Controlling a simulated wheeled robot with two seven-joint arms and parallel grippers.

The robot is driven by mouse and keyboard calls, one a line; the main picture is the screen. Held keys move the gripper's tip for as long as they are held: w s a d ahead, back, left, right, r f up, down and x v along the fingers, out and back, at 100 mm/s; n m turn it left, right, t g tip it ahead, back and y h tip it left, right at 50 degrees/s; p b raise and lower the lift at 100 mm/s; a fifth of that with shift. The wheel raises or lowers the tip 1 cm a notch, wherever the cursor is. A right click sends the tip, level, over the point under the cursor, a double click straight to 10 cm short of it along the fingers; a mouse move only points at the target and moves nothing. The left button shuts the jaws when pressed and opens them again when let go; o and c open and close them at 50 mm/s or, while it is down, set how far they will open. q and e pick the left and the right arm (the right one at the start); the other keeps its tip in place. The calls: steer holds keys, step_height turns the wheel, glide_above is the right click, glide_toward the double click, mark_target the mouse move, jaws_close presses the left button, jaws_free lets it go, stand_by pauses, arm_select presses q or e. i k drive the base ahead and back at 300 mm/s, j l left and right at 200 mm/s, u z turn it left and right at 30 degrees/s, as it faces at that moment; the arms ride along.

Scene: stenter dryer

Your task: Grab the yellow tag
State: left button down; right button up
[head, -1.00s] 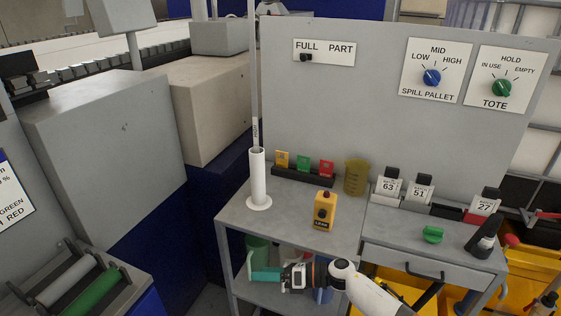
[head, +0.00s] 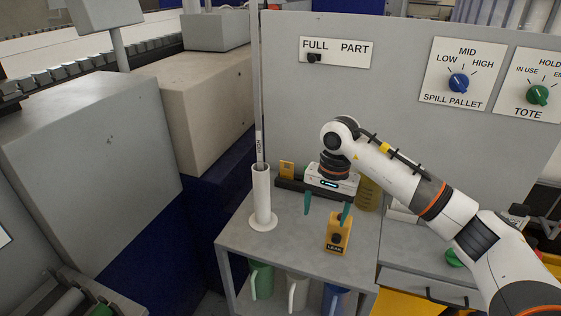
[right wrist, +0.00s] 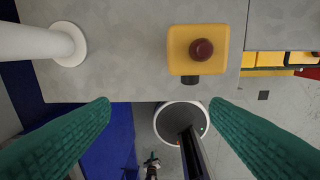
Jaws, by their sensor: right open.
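The yellow tag (head: 287,170) stands upright at the left end of a dark rack (head: 290,184) at the back of the grey bench. My right gripper (head: 327,209) is open and empty, pointing down over the bench, to the right of the tag and nearer the camera. Its body hides the rack's right part, and the green and red tags do not show now. The teal fingers are spread in the right wrist view (right wrist: 160,100), with no tag between them. My left gripper is not in view.
A yellow box with a dark button (head: 337,234) stands close by my right fingertips. A white upright tube (head: 261,196) holding a rod stands left of the rack. An amber beaker (head: 368,195) is partly behind my arm. Pitchers (head: 298,291) sit on the lower shelf.

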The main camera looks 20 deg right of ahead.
mark_target(289, 173)
steer(key=i, duration=1.05)
